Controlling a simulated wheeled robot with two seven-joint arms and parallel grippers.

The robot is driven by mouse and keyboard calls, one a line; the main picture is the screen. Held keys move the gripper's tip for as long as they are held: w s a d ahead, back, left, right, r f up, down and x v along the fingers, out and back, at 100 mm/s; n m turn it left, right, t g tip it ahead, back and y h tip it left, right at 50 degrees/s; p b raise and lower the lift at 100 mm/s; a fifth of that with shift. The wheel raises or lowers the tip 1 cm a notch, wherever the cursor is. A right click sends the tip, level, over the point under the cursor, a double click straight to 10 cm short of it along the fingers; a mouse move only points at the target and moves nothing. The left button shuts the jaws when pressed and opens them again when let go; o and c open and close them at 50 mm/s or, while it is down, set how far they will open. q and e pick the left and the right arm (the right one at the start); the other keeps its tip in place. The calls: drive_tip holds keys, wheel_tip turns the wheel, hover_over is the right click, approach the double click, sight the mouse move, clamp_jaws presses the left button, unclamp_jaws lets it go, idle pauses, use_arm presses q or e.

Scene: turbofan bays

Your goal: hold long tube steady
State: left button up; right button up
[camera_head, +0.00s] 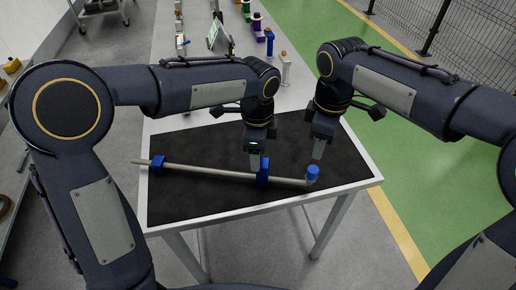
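The long tube (212,173) is a thin grey rod lying across the dark mat of the table, from the left edge to the right of centre. It carries a blue block (157,163) near its left end, a blue block (263,173) right of its middle and a blue cap (312,172) at its right end. My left gripper (255,161) points down at the tube just left of the middle block; whether it touches or grips the tube is unclear. My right gripper (319,149) points down just above and behind the blue cap, apparently apart from it. Its finger opening is unclear.
The table (228,208) has a black mat and a pale rim, with free mat in front of the tube. Behind, a pale bench holds several small coloured parts and a small pale fitting (285,70). A mesh fence (462,40) stands at the right beyond a green floor.

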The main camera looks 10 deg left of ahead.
use_arm(q)
wheel_tip(320, 180, down, 8)
drive_tip(key=shift+r, duration=0.1)
idle(0.4)
drive_tip(key=shift+d, duration=0.1)
clamp_jaws()
use_arm(e)
drive_tip(key=shift+o, duration=1.1)
drive_tip(key=shift+r, duration=0.15)
use_arm(q)
drive_tip(key=shift+w, duration=0.1)
use_arm(e)
drive_tip(key=shift+o, duration=0.6)
drive_tip(key=shift+s+d+r, duration=0.15)
drive_tip(key=shift+r, duration=0.5)
hover_over(313, 169)
drive_tip(key=shift+n, duration=0.3)
drive_tip(key=f, duration=0.5)
drive_tip(key=shift+s+d+f, duration=0.3)
drive_tip(key=shift+f, duration=0.1)
drive_tip(key=shift+w+a+f, duration=0.15)
drive_tip(key=shift+f, duration=1.3)
drive_tip(key=shift+w+a+f, duration=0.1)
drive_tip(key=shift+w+f, duration=0.05)
drive_tip(key=shift+f, duration=1.25)
